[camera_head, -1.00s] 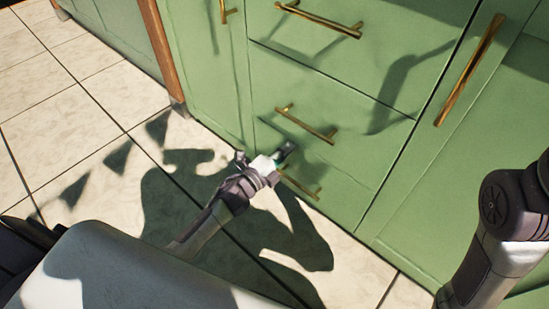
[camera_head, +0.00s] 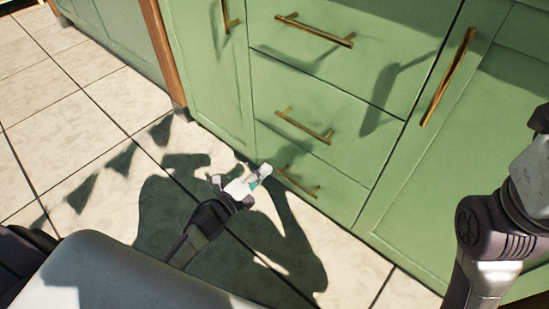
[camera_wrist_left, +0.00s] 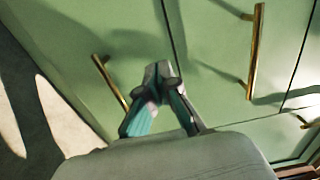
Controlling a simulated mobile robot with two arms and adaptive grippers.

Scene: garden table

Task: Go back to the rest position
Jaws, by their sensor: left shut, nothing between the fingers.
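My left gripper (camera_head: 262,174) is low in front of the green cabinet, just left of the bottom drawer's brass handle (camera_head: 298,184) in the head view. Its fingers are shut with nothing between them. In the left wrist view the fingertips of my left gripper (camera_wrist_left: 161,72) meet in front of the green drawer fronts, apart from the brass handles there. My right arm shows at the right edge of the head view, but its gripper is out of view.
The green cabinet (camera_head: 390,40) has several drawers and doors with brass handles, including a middle drawer handle (camera_head: 304,127). All drawers look closed. Tiled floor (camera_head: 60,130) lies open to the left. A wooden post (camera_head: 163,50) stands at the cabinet's left corner.

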